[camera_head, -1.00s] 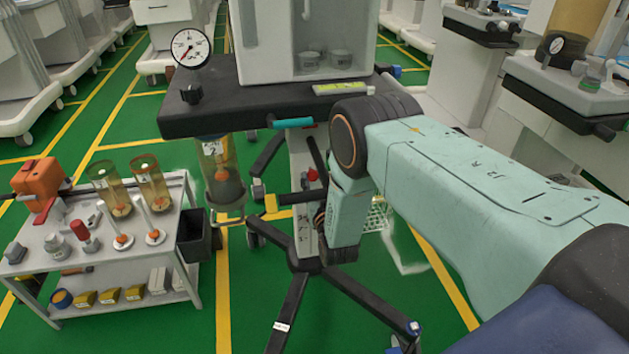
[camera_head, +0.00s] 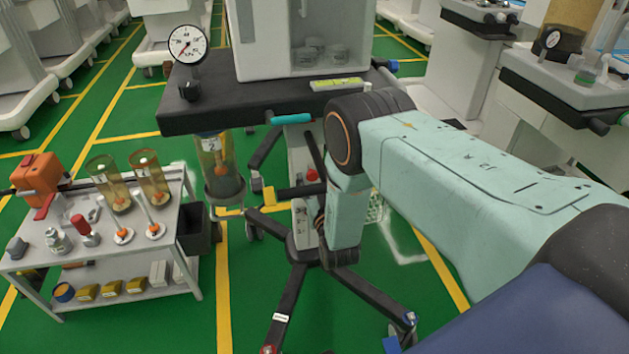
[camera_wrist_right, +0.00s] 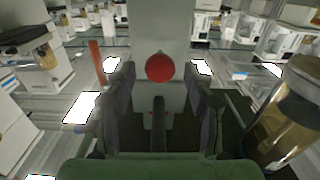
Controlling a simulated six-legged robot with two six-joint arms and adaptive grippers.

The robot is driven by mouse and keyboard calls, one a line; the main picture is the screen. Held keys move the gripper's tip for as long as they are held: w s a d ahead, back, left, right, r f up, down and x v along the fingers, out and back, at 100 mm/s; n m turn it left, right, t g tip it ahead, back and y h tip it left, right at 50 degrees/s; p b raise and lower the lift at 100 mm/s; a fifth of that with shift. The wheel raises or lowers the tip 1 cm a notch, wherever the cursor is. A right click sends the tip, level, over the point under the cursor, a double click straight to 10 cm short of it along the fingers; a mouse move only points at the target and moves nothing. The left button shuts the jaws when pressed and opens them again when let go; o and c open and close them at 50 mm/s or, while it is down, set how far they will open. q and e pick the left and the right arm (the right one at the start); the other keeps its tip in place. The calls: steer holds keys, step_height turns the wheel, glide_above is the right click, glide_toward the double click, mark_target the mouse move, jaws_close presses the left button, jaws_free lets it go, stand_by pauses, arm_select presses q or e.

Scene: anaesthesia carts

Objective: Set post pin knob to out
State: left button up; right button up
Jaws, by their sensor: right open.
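A round red knob (camera_head: 312,174) sits on the pale post (camera_head: 300,150) under the black-topped cart (camera_head: 255,103). I take it to be the post pin knob. In the right wrist view the red knob (camera_wrist_right: 159,68) faces me, on the grey post (camera_wrist_right: 158,30). My right gripper (camera_wrist_right: 160,84) is open, with one dark finger on each side of the knob's line. Whether the fingers reach around the knob or stop short, I cannot tell. In the head view my right forearm and wrist hang just right of the post and hide most of the gripper. My left gripper is not in view.
A dark lever with a yellow end (camera_head: 269,197) sticks out left of the post. An amber cylinder (camera_head: 216,165) hangs under the cart top. The star-shaped black base (camera_head: 300,247) spreads below. A white trolley (camera_head: 150,245) with bottles stands at left. Green floor lies between.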

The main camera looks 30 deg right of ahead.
steer(key=shift+s, duration=0.1)
steer(key=v, duration=1.1)
steer(key=shift+s+a, duration=0.15)
steer(key=shift+s, duration=0.2)
steer(key=shift+f, duration=0.1)
steer(key=s+a+f+n+g+y+p, duration=0.1)
steer(key=s+a+f+g+y, duration=0.15)
steer(key=s+f+g, duration=0.85)
steer(key=s+a+r+g+y+p, duration=0.1)
steer(key=s+r+g+p, duration=0.2)
steer(key=s, duration=0.7)
steer(key=s+a+r+n+g+y+p, duration=0.1)
steer(key=s+r+g+p, duration=0.2)
steer(key=s+r, duration=0.3)
steer(key=s, duration=0.5)
steer(key=shift+s+a+r, duration=0.15)
steer(key=shift+a+r, duration=0.05)
steer(key=shift+a, duration=0.2)
